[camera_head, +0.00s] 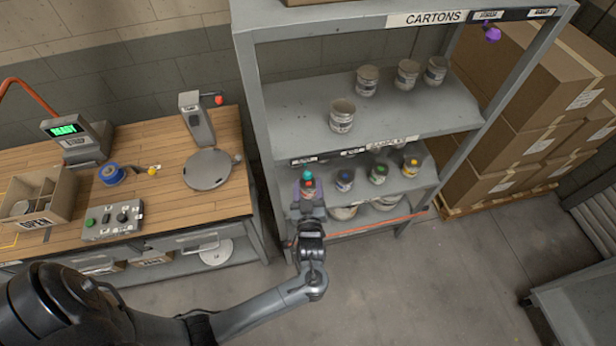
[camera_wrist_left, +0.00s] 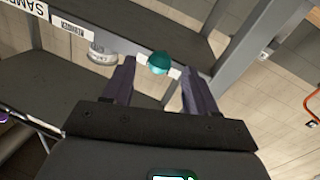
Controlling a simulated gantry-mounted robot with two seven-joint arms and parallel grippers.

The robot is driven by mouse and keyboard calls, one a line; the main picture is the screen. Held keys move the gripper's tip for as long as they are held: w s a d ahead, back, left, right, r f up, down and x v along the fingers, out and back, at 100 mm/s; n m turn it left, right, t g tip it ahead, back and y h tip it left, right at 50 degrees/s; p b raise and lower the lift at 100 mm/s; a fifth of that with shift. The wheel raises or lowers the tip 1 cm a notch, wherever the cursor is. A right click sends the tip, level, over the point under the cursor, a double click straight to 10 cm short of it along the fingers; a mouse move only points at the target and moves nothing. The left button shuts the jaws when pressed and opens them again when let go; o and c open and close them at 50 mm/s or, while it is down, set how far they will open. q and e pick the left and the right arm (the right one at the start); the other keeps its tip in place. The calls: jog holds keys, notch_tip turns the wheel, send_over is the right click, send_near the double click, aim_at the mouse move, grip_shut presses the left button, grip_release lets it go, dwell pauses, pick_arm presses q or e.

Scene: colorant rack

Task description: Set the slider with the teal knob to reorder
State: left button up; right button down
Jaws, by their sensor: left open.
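The teal knob (camera_head: 308,174) shows at the left end of the labelled rail (camera_head: 349,153) on the rack's middle shelf front. In the left wrist view the teal knob (camera_wrist_left: 158,63) sits in front of a pale label on the rail, its wording hidden or too small to read. My left gripper (camera_head: 309,190) is in front of the knob. In the left wrist view its two fingers (camera_wrist_left: 158,82) are spread apart, with the knob between and just beyond their tips. I cannot tell if they touch it. My right gripper is not in view.
Several paint cans stand on the shelves, including one with a blue lid (camera_head: 345,176) right of the gripper. A purple knob (camera_head: 491,34) hangs from the top rail. A workbench (camera_head: 160,195) stands left, cardboard boxes (camera_head: 540,85) right. The floor (camera_head: 440,280) in front is clear.

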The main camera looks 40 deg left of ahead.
aim_at(307, 172)
pick_arm(q)
jog(key=shift+x, duration=1.5)
jog(key=shift+c, duration=0.3)
grip_shut()
